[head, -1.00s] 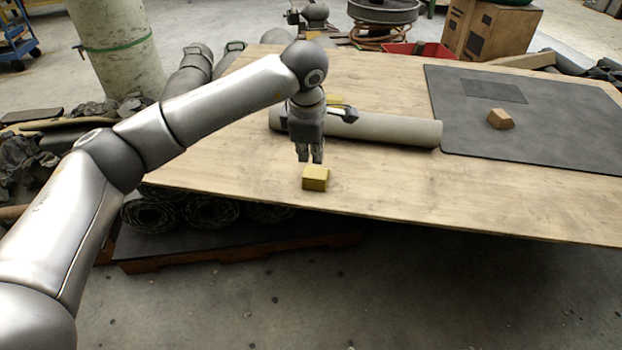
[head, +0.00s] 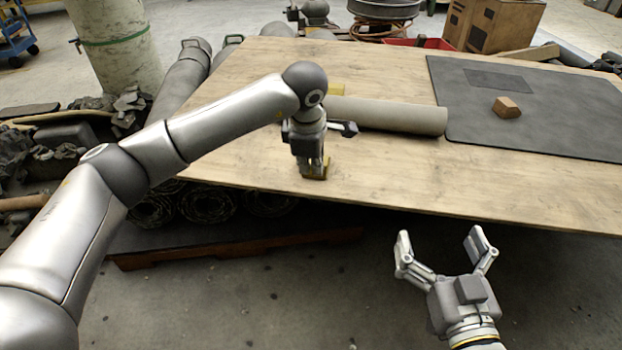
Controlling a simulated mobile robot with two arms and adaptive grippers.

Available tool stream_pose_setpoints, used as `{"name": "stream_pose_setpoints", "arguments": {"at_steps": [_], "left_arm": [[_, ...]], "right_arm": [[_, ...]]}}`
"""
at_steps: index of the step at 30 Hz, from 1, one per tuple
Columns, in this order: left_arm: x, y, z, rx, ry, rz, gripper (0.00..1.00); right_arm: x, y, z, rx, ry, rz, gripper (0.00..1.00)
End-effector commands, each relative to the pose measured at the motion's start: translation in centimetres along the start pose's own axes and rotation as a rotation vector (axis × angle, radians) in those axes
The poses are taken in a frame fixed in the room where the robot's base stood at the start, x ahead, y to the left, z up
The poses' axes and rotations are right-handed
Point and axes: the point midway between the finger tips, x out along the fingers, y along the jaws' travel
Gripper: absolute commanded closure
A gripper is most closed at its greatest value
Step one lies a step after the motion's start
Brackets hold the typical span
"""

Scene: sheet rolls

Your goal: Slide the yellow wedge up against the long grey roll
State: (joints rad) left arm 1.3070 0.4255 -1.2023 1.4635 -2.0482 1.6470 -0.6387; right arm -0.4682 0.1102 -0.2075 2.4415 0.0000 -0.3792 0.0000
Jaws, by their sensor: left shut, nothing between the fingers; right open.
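The long grey roll (head: 395,115) lies across the wooden table; its left part is hidden behind my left arm. The yellow wedge (head: 327,168) sits on the table on the near side of the roll, close to the front edge, with a gap to the roll. It is mostly hidden by my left gripper (head: 313,174), which is shut, points down and stands right in front of it; I cannot tell whether they touch. My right gripper (head: 440,238) is open and empty, in front of the table edge at the lower right.
A second yellow piece (head: 336,89) shows behind the roll. A dark grey mat (head: 560,125) with a tan block (head: 507,107) covers the table's right side. A red tray (head: 420,43) and cardboard boxes (head: 490,25) are at the back. The front table middle is clear.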

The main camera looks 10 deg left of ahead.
Motion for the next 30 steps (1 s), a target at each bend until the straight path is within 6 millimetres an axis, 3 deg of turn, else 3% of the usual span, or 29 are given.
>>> {"name": "stream_pose_setpoints", "arguments": {"at_steps": [6, 13, 19, 30], "left_arm": [[1.8, -0.5, 0.0, 0.000, -0.001, 0.000, 1.00], [2.8, -0.7, 0.0, 0.000, -0.001, 0.001, 1.00], [3.1, -0.8, 0.0, 0.000, -0.001, 0.001, 1.00], [3.1, -0.8, 0.0, 0.000, 0.000, 0.000, 1.00]], "right_arm": [[-0.1, -0.6, -4.2, 0.006, 0.244, -0.013, 0.00], [-1.1, -1.0, -7.5, 0.012, 0.428, -0.023, 0.00], [-1.6, -1.1, -8.6, 0.015, 0.488, -0.026, 0.00], [-1.6, -1.1, -8.6, 0.015, 0.491, -0.026, 0.00]]}}
